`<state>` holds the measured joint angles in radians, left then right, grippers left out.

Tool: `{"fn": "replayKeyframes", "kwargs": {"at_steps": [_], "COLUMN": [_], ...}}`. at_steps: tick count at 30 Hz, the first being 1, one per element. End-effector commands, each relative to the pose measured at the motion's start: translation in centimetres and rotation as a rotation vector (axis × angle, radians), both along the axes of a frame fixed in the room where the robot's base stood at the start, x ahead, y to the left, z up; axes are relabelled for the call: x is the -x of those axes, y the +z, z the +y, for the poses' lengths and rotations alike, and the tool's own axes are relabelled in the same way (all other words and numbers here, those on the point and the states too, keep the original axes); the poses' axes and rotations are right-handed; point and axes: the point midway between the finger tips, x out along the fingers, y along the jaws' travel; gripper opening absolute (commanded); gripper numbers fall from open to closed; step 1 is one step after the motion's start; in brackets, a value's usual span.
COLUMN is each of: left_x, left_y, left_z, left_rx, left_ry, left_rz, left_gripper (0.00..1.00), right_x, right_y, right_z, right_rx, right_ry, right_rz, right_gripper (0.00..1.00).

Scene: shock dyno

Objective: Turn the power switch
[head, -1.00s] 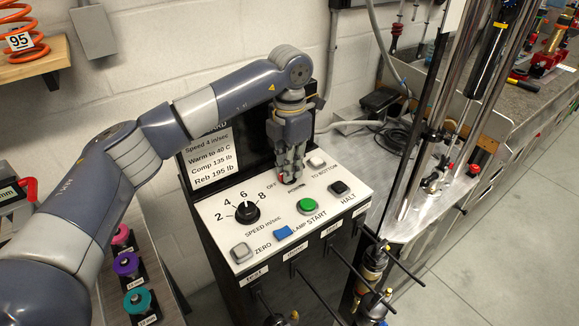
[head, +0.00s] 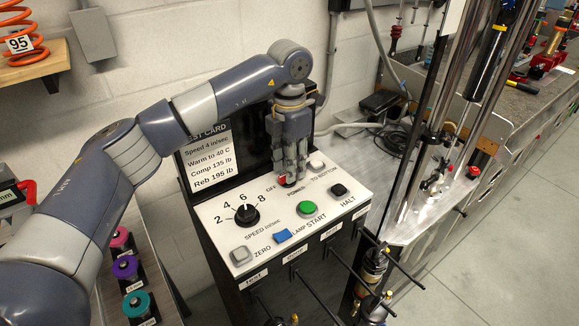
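The white control panel (head: 270,222) slopes on top of a black cabinet. The power switch (head: 283,181) shows as a small red part near the "POWER" label, at the panel's back edge. My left gripper (head: 289,180) points down over it, its fingertips at the switch and hiding most of it. The fingers look close together. I cannot tell whether they grip the switch or only touch it. My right gripper is not in view.
The panel also has a black speed knob (head: 245,215), a green start button (head: 307,208), a blue clamp switch (head: 283,236), a black halt button (head: 339,189) and a grey zero button (head: 241,255). A test card (head: 211,160) stands behind. Metal columns rise at right.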

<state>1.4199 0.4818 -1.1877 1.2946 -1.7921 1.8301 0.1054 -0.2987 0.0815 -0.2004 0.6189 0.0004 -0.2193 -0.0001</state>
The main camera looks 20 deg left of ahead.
Motion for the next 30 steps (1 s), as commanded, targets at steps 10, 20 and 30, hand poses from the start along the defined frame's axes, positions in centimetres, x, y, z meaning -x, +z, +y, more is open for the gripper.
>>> {"fn": "replayKeyframes", "kwargs": {"at_steps": [10,20,30], "left_x": [-0.1,-0.1,-0.1], "left_y": [7.5,10.7,10.7], "left_z": [-0.1,-0.1,0.0], "left_rx": [0.001,0.001,0.000], "left_ry": [0.001,0.000,0.000], "left_rz": [-0.006,-0.003,-0.002], "left_gripper": [0.31,0.31,0.31], "right_x": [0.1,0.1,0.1], "right_y": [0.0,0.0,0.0], "right_z": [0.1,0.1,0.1], "right_rx": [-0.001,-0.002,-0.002], "right_ry": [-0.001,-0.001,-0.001], "right_rz": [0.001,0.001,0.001], "right_gripper": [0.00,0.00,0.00]}}
